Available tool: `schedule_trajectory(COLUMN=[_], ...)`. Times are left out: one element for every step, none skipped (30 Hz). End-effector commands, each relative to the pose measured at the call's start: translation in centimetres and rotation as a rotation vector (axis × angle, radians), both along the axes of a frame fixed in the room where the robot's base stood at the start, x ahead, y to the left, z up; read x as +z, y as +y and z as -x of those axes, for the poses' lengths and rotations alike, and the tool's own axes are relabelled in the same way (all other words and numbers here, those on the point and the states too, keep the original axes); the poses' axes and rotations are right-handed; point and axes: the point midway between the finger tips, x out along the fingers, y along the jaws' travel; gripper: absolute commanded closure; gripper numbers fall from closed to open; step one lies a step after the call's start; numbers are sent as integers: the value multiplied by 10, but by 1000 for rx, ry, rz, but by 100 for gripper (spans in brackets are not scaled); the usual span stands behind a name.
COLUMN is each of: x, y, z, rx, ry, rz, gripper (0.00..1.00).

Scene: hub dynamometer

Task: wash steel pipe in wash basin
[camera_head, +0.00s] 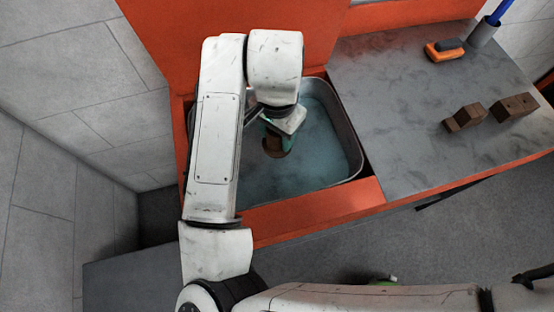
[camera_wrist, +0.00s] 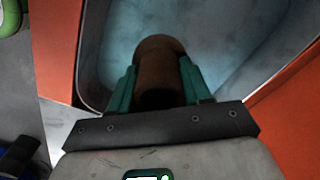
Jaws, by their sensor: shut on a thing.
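The wash basin (camera_head: 357,140) is a metal tub set in an orange counter, with cloudy bluish water inside; it also shows in the wrist view (camera_wrist: 226,75). My gripper (camera_head: 276,138) is over the basin, pointing down. Its green fingers are shut on a brown, dirty-looking cylinder, the steel pipe (camera_head: 274,150). In the wrist view the pipe (camera_wrist: 160,62) sits between the two fingers of my gripper (camera_wrist: 159,75), with its far end over the water. I cannot tell whether the pipe touches the water. My arm hides the basin's left part.
A grey worktop (camera_head: 400,110) lies right of the basin. It bears brown wooden-looking blocks (camera_head: 465,117), another brown block (camera_head: 513,107), an orange-and-dark tool (camera_head: 443,51) and a grey cup (camera_head: 482,34) with a blue stick. An orange panel (camera_head: 290,30) rises behind the basin.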

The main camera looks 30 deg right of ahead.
Motion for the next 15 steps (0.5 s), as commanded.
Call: schedule_trajectory(x=[0,0,0,0,0,0,0,0,0,0,0,1,1,2,4], y=[0,0,0,0,0,0,0,0,0,0,0,0,0,0,0], z=[0,0,0,0,0,0,0,0,0,0,0,0,0,0,0], rx=[0,0,0,0,0,0,0,0,0,0,0,0,0,0,0], ry=[0,0,0,0,0,0,0,0,0,0,0,0,0,0,-1], rz=[1,1,0,1,0,1,1,1,1,1,1,1,1,1,1], gripper=[98,98,98,98,98,98,98,98,98,98,98,98,98,98,98])
